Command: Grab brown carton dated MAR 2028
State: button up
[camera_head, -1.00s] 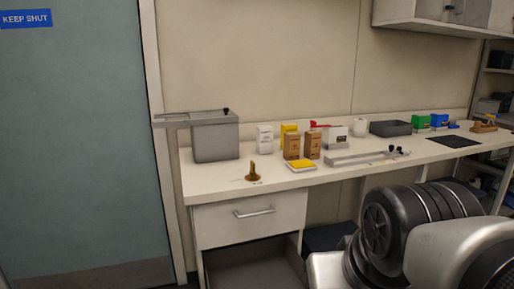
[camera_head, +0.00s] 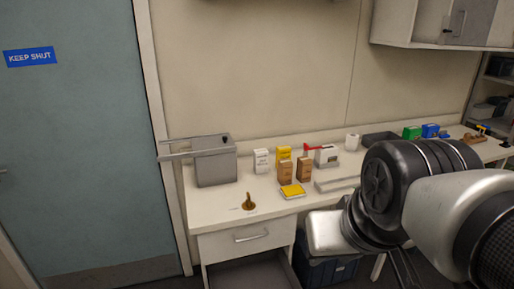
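Two brown cartons stand upright side by side on the white bench: a left one (camera_head: 286,173) and a right one (camera_head: 303,169). Their printed dates are too small to read, so I cannot tell which is dated MAR 2028. A yellow carton (camera_head: 284,153) stands just behind them and a white carton (camera_head: 261,161) to their left. A flat yellow-topped item (camera_head: 292,191) lies in front of them. My arm fills the right side of the view, in front of the bench. Thin dark parts show below it near the bottom edge, but whether my gripper is open is not clear.
A grey metal box (camera_head: 214,167) stands at the bench's left end, with a brown stand-like item (camera_head: 248,202) in front. A white device with a red part (camera_head: 326,155) is behind right. A drawer (camera_head: 245,239) sits below, above an open lower drawer.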

aim_at(285, 166)
jog(key=i+l+u, duration=0.1)
jog(key=l, duration=0.45)
jog(key=i+l+u, duration=0.15)
jog(key=l, duration=0.4)
jog(key=i+l+u, duration=0.2)
jog(key=l, duration=0.35)
jog(key=l+u, duration=0.2)
jog(key=l, duration=0.3)
jog(key=i+l+u, duration=0.15)
jog(key=l, duration=0.2)
jog(key=i+l+u, duration=0.15)
jog(key=l, duration=0.2)
jog(key=i+l+u, duration=0.15)
jog(key=l, duration=0.2)
jog(key=i+l+u, duration=0.15)
jog(key=l, duration=0.25)
jog(key=i, duration=0.1)
